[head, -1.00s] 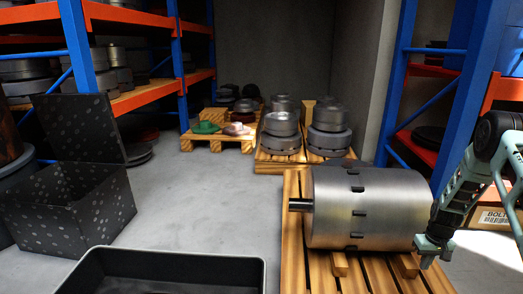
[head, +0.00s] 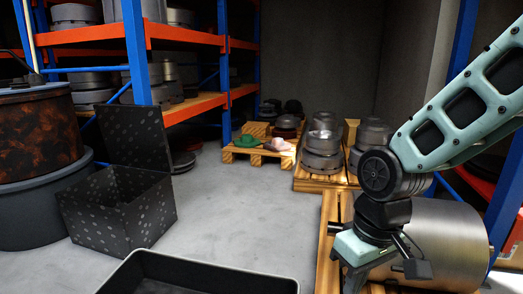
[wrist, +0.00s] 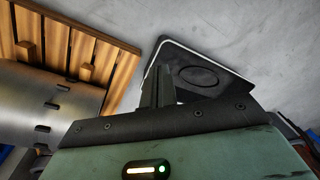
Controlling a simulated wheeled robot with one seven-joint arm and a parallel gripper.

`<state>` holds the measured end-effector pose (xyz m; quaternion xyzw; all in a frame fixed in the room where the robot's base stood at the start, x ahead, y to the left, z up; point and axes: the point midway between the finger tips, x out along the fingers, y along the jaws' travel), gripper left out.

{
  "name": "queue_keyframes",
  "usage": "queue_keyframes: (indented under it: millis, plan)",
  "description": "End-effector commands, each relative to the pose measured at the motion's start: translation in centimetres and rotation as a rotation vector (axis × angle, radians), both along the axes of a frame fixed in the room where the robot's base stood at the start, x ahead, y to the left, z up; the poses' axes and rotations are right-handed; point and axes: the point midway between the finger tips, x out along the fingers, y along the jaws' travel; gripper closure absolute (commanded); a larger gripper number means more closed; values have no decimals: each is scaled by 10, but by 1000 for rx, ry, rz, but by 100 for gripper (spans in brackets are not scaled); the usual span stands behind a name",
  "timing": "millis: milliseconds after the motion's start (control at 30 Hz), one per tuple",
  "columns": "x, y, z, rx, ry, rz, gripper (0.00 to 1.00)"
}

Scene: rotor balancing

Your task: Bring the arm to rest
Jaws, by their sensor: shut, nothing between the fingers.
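My gripper (head: 352,281) is at the lower right of the head view, pointing down, in front of the left part of the rotor. In the wrist view its fingers (wrist: 158,86) are together with nothing between them. The rotor (head: 452,240) is a big bare-metal cylinder lying on its side on a wooden pallet (head: 328,222). My arm hides much of it. In the wrist view the rotor (wrist: 35,95) lies at the left, apart from the fingers.
A black tray (head: 200,262) is at the front; it also shows beyond the fingers in the wrist view (wrist: 235,92). A dotted open box (head: 120,205) and a rusty drum (head: 35,135) stand left. Pallets with metal parts are behind. Grey floor (head: 225,205) between is clear.

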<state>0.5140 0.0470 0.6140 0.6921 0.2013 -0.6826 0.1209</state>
Motion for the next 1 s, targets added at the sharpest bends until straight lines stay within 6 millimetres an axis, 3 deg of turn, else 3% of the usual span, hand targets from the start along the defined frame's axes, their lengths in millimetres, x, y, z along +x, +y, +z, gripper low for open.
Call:
queue_keyframes:
  millis: [33,100,367,400,667,1000]
  plan:
    - [-23,8,9,-8,-8,43,100]
    - [-50,14,16,-19,-12,85,100]
    - [-132,15,30,-65,-36,219,100]
    - [-127,16,46,-63,-31,207,100]
    - [-125,16,98,-62,-30,205,100]
    - [-125,16,200,-61,-30,205,100]
